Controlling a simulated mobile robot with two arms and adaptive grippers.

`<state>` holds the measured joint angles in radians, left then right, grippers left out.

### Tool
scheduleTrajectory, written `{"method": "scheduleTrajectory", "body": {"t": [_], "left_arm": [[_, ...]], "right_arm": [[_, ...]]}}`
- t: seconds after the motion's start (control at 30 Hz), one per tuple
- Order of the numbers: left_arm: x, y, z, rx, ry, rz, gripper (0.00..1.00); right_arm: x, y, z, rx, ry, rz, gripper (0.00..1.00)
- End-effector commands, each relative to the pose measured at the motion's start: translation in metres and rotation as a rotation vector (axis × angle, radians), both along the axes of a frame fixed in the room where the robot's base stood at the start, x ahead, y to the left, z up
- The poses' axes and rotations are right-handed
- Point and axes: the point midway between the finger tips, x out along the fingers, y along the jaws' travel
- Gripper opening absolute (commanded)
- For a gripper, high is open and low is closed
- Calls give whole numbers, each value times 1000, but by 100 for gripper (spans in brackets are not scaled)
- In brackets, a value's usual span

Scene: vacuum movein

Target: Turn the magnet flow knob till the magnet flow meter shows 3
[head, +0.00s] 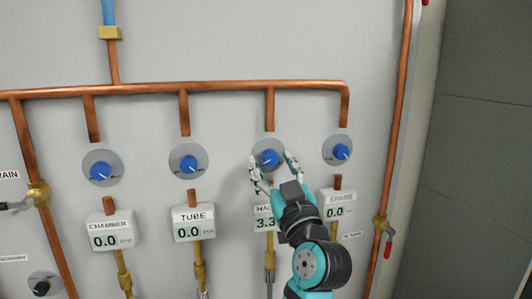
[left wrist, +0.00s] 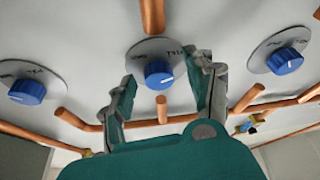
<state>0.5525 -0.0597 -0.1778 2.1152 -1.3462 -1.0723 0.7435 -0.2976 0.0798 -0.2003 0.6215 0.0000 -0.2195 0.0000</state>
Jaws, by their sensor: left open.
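The magnet flow knob (head: 269,157) is blue on a round grey plate, third from the left in the head view. It also shows in the left wrist view (left wrist: 158,74), with a white pointer mark on its face. My left gripper (head: 271,162) is open, with one finger on each side of the knob; gaps show between fingers and knob in the wrist view (left wrist: 168,76). My right gripper is not in view.
The spare knob (head: 341,151) and its meter (head: 338,211), reading 0.0, are close on the right. The tube knob (head: 188,163) and chamber knob (head: 101,170) are on the left, with meters reading 0.0. A copper pipe (head: 220,86) runs above.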

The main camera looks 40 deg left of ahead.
Motion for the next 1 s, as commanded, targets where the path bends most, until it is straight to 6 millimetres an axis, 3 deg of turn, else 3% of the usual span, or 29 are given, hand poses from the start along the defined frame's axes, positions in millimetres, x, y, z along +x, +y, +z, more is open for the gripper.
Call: {"method": "scheduleTrajectory", "body": {"t": [0.33, 0.77, 1.0], "left_arm": [[-1, -1, 1, -1, -1, 0, 55], [0, -1, 1, -1, -1, 0, 0], [-1, 0, 0, 50, 60, -1, 0]], "right_arm": [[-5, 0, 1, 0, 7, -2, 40], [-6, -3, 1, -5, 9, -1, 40], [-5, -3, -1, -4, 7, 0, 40]]}}
